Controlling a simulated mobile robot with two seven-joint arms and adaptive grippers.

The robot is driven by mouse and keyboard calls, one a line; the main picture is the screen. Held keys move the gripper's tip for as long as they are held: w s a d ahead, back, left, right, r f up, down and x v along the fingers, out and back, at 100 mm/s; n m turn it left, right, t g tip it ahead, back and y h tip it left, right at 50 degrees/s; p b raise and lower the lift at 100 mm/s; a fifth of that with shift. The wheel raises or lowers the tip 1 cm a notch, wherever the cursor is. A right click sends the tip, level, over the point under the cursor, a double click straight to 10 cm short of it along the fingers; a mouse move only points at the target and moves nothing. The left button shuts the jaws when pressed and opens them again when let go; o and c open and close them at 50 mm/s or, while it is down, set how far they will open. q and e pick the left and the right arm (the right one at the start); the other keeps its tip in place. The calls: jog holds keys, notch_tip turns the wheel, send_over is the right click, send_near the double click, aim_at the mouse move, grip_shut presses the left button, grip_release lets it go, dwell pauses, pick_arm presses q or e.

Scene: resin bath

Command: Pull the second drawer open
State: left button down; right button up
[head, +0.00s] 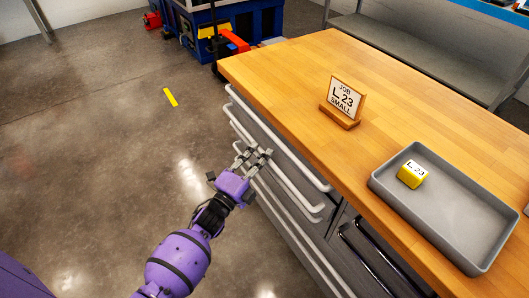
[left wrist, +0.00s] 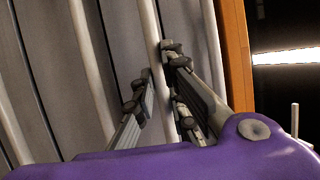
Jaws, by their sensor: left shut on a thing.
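The drawer cabinet stands under the wooden worktop, with long pale bar handles on its grey fronts. My left gripper (head: 254,158) is at the second handle from the top (head: 298,202). In the left wrist view, the fingers of the left gripper (left wrist: 157,72) are on either side of that second handle (left wrist: 149,28) and shut on it. The top handle (head: 290,155) is above it, closer to the worktop, and is free. I cannot tell whether the second drawer stands slightly out. My right gripper is not in view.
The worktop (head: 300,70) carries a job sign (head: 343,100) reading L-23 SMALL and a grey tray (head: 440,235) with a yellow labelled block (head: 412,174). Dark handles (head: 372,258) are on the cabinet farther right.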

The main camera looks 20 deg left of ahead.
pick_arm(q)
jog(key=s+a, duration=1)
jog(key=s, duration=0.2)
jog(key=s+a, duration=1)
jog(key=s, duration=0.3)
jog(key=shift+s+p, duration=0.3)
jog(key=shift+p, duration=0.05)
jog(key=shift+d+f, duration=0.1)
jog(key=c, duration=1.8)
grip_release()
jog(key=shift+o, duration=0.2)
jog(key=v, duration=1.2)
